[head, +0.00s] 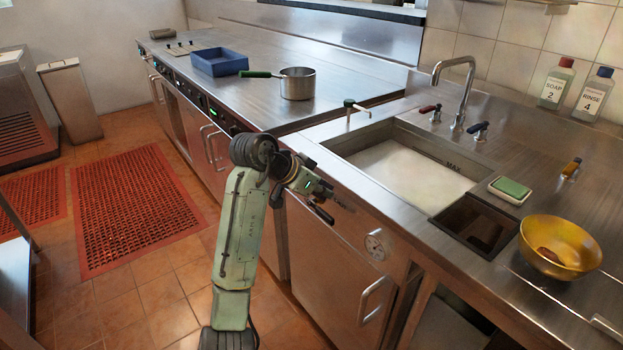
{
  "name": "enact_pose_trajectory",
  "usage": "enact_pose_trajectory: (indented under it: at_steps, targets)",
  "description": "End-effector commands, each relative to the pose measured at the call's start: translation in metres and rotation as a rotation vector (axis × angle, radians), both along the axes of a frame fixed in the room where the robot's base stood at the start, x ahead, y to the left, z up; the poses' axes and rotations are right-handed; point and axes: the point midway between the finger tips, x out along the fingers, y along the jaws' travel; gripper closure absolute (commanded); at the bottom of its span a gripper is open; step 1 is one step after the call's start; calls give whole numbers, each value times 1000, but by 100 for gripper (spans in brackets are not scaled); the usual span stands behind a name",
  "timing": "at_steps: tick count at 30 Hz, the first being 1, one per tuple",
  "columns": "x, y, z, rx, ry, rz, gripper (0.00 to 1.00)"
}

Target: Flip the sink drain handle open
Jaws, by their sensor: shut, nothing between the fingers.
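A sink (340,143) full of whitish, sudsy water is set into the steel counter at right. A small lever with a yellow-brown grip (571,168) stands on the counter right of the sink; it looks like the drain handle, but no label on it can be read. A red tap handle (430,111) and a blue tap handle (478,129) flank the curved faucet (460,95). My gripper (325,211) is shut and empty by the counter's front edge, left of the sink and well away from the lever. The drain itself is hidden under the water.
A green sponge on a dish (511,190), a dark recessed basin (474,223) and a yellow bowl (560,246) lie near the lever. Soap (555,85) and rinse (592,96) bottles stand behind. A pot (298,84) and blue tray (218,62) sit farther left.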

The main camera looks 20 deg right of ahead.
Motion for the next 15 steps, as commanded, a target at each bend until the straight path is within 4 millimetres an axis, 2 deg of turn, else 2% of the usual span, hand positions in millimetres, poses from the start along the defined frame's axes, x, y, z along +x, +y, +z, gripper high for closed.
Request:
enact_pose_trajectory:
  at_steps: [1, 6, 15]
  targets:
    - [2, -7, -5, 1, 4, -1, 100]
    - [1, -4, -31, 0, 2, 1, 100]
    - [2, -4, -45, 0, -1, 0, 100]
